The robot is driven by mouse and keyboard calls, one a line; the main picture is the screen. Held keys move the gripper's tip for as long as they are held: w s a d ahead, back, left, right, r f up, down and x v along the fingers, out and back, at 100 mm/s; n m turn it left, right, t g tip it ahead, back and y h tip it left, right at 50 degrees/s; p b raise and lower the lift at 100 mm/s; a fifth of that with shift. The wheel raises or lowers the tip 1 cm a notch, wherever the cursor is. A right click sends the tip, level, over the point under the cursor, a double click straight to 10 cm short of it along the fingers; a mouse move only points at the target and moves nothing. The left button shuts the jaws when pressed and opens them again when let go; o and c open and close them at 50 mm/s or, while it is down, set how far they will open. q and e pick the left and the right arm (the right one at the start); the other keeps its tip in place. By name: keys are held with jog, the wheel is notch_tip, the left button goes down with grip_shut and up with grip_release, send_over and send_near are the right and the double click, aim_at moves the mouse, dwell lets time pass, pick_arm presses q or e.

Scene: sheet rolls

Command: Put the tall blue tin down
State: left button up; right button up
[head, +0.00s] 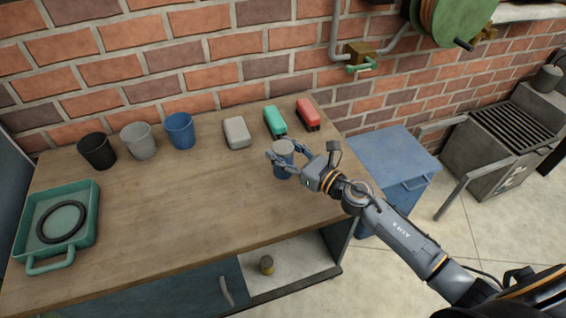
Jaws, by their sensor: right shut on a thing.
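The tall blue tin (283,170) is near the right end of the wooden worktop (180,225). It is upright, with a pale grey top. My right gripper (283,157) is shut on the tin, with its fingers around the upper part. The gripper comes in from the right. I cannot tell whether the tin's base touches the worktop. My left gripper does not show.
Black (97,151), grey (139,141) and blue (180,131) cups stand at the back left. A green tray (88,236) holding a dark ring is at left. The worktop's middle is clear.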

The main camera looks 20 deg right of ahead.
jog(key=shift+w+f+b, duration=0.2)
jog(key=shift+f+b, duration=0.2)
jog(key=shift+f, duration=1.3)
jog(key=shift+f, duration=0.15)
jog(key=o, duration=1.4)
jog(key=shift+o, duration=0.2)
